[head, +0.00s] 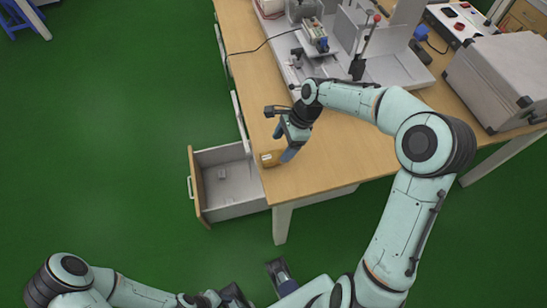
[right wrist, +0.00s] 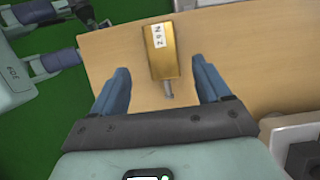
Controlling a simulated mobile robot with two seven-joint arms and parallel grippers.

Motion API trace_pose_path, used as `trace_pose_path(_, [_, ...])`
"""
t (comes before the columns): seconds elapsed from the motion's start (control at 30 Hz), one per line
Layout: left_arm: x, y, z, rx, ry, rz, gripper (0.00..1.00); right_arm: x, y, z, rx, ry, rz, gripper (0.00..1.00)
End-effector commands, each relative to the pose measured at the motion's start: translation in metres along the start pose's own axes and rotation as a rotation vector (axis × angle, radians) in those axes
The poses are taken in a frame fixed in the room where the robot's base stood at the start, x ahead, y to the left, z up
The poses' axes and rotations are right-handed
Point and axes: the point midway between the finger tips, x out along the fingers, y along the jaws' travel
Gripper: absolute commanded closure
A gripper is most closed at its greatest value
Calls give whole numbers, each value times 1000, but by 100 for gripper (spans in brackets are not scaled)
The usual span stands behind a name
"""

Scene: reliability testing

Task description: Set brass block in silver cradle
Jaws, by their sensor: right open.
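The brass block (right wrist: 163,62) lies on the wooden table in the right wrist view, with a white label and a short grey stub at its near end. In the head view the block (head: 269,158) is at the table's front-left corner, partly covered by my right gripper (head: 287,152). In the right wrist view my right gripper (right wrist: 163,88) is open; its blue fingers stand either side of the stub end, apart from it. My left gripper (head: 258,282) is low in the head view, its fingers apart and empty. I cannot clearly single out the silver cradle among the metal fixtures.
A silver test rig (head: 385,68) with a red-knobbed lever stands at the table's back. A grey case (head: 497,75) sits at right. An open drawer (head: 235,208) juts out below the table corner. The table front between corner and case is clear.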

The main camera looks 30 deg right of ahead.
Motion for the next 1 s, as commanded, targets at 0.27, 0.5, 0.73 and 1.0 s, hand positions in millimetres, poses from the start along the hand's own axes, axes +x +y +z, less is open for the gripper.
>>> trace_pose_path(0.27, [3,-1,-1,0,2,0,57,33,-2,1,0,-3,4,23])
trace_pose_path(0.5, [5,-1,-2,0,7,2,57,55,-3,2,-2,0,0,23])
trace_pose_path(0.73, [5,-1,-2,1,7,2,57,54,-3,2,-2,1,-1,30])
trace_pose_path(1.0, [5,-1,-2,0,7,2,57,54,-3,2,-3,0,-2,100])
